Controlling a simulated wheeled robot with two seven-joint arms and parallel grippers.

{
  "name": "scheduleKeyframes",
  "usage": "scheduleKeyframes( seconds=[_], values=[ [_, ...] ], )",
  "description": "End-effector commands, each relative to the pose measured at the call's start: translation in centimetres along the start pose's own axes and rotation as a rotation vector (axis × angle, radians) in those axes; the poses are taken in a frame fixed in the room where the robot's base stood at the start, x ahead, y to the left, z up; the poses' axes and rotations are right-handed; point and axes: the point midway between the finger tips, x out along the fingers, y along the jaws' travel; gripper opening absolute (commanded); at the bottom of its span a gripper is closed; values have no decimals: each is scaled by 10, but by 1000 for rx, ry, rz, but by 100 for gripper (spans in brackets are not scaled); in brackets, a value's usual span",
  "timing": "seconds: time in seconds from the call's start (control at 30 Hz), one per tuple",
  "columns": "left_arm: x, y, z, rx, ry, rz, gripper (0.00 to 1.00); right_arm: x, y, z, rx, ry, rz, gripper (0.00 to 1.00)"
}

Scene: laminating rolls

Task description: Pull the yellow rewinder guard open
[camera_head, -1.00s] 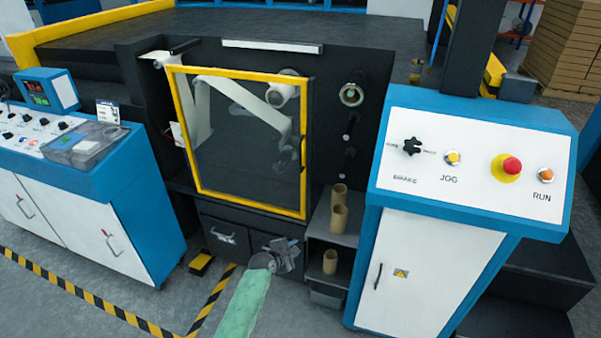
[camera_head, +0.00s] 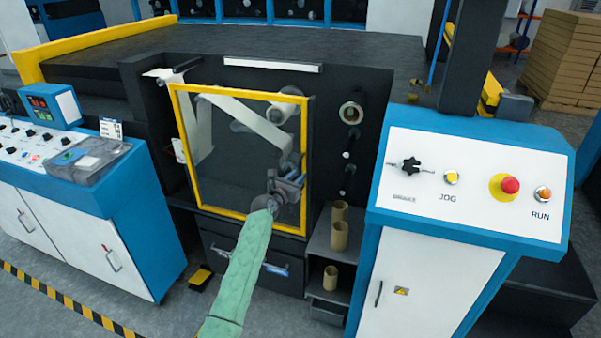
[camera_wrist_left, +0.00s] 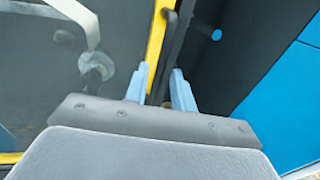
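The yellow rewinder guard (camera_head: 250,94) is a yellow frame with a see-through pane, and it looks shut on the dark machine front. My left gripper (camera_head: 290,182) is in front of the guard's lower right part, close to its right edge, and hides part of it. In the left wrist view, the guard's yellow edge (camera_wrist_left: 155,42) and its dark upright handle (camera_wrist_left: 171,45) run down toward my left gripper (camera_wrist_left: 161,70). The fingers are apart, with the handle in line with the gap. I cannot tell whether they touch it. My right gripper is not in view.
A blue and white control console (camera_head: 470,180) stands close at the right. Shelves with several cardboard cores (camera_head: 340,235) are right of the guard. Another blue console (camera_head: 75,190) stands at the left. Floor is clear in front, with a striped line (camera_head: 65,302).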

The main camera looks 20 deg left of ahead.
Motion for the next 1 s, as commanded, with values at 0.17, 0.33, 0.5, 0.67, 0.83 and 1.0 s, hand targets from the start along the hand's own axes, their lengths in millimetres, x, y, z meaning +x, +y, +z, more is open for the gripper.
scheduleKeyframes(
  seconds=[0.17,0.33,0.5,0.67,0.83,1.0],
  values=[
    [20,0,1,2,1,0,25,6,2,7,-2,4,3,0],
    [27,0,0,2,1,1,25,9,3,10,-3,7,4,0],
    [28,0,-1,2,1,1,25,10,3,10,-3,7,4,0],
    [28,0,-1,2,1,1,11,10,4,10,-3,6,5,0],
    [28,0,-1,2,1,1,0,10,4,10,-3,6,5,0],
    [27,2,-1,2,1,1,0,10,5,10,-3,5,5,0]
  ],
)
